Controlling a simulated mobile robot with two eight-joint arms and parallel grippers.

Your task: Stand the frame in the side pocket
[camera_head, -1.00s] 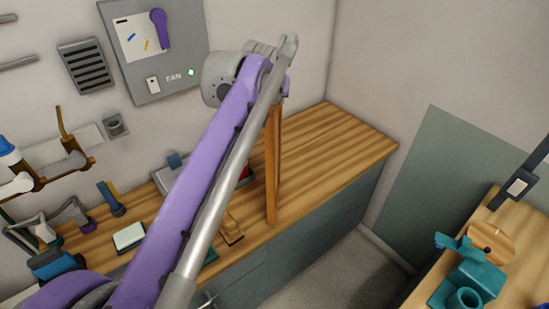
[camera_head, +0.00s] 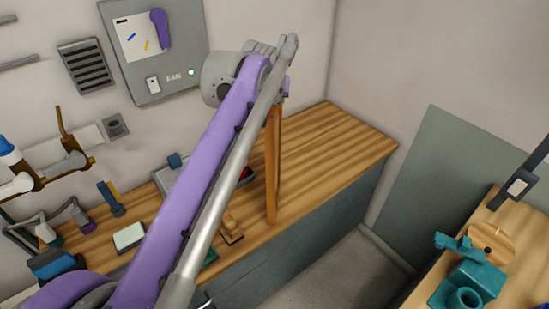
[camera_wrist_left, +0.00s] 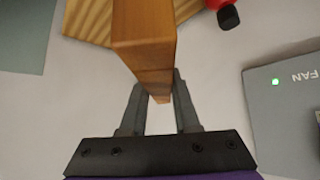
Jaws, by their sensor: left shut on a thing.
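The frame (camera_head: 272,175) is a tall, narrow brown wooden piece. In the head view it hangs upright, seen nearly edge-on, in front of the wooden counter. My left gripper (camera_head: 283,88) is at its upper end, its fingers mostly hidden by my purple arm. In the left wrist view my left gripper (camera_wrist_left: 160,88) is shut on the frame (camera_wrist_left: 145,45), one grey finger on each side. I cannot tell from the head view whether its lower end touches the counter. I cannot make out the side pocket. My right gripper is not in view.
The wooden counter (camera_head: 335,135) is bare toward the right. A dark tray with red in it (camera_head: 246,174), a small wooden piece (camera_head: 231,232) and a pale box (camera_head: 129,236) lie near my arm. A fan panel (camera_head: 160,85) is on the wall. A teal vise (camera_head: 470,285) stands at right.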

